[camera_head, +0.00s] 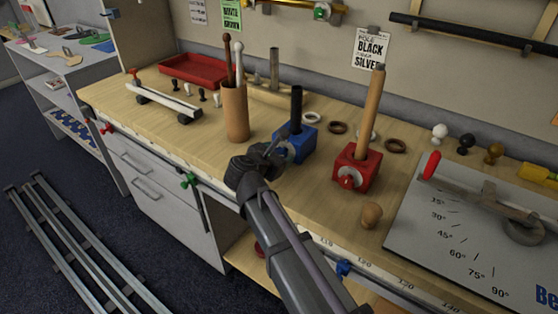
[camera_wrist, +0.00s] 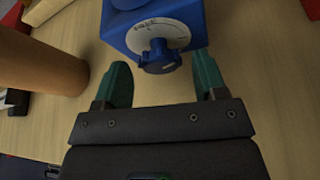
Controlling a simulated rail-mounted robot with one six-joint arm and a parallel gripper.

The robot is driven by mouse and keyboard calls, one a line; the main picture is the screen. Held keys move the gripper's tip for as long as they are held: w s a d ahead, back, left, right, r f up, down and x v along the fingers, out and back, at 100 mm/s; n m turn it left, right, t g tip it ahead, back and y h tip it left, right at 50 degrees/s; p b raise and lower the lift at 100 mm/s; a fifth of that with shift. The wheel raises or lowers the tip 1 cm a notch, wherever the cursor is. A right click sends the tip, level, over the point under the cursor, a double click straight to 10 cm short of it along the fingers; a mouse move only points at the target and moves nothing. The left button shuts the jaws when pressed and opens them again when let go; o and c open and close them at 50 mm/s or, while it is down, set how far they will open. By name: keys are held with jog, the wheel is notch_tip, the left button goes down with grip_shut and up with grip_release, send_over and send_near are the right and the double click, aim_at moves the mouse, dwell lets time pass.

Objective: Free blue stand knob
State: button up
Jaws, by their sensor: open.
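The blue stand (camera_head: 297,142) is a blue block on the wooden bench, with a dark upright post (camera_head: 296,107) in its top. In the wrist view the blue stand (camera_wrist: 195,20) shows its front face with a pale round dial and a dark blue knob (camera_wrist: 158,57). My gripper (camera_head: 272,148) is in front of the stand in the head view. In the wrist view my gripper (camera_wrist: 162,85) is open, its two teal fingers apart, one to either side below the knob. The knob lies just beyond the fingertips, between their lines. In the head view my gripper hides the knob.
A brown cylinder cup (camera_head: 235,112) holding rods stands left of the blue stand. A red stand (camera_head: 356,170) with a wooden post stands to the right. A wooden knob (camera_head: 371,215) lies near the bench's front edge. Several rings lie behind the stands.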

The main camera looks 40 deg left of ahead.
jog(key=shift+w+a+f, duration=0.1)
jog(key=shift+w+f, duration=0.15)
jog(key=shift+w, duration=0.35)
jog(key=c, duration=0.9)
jog(key=n+h, duration=0.2)
jog(key=n, duration=0.1)
jog(key=shift+a, duration=0.15)
jog(key=shift+n+t+h+b, duration=0.3)
jog(key=shift+n+h+b, duration=0.25)
jog(key=shift+n+h, duration=0.85)
jog(key=shift+n, duration=0.3)
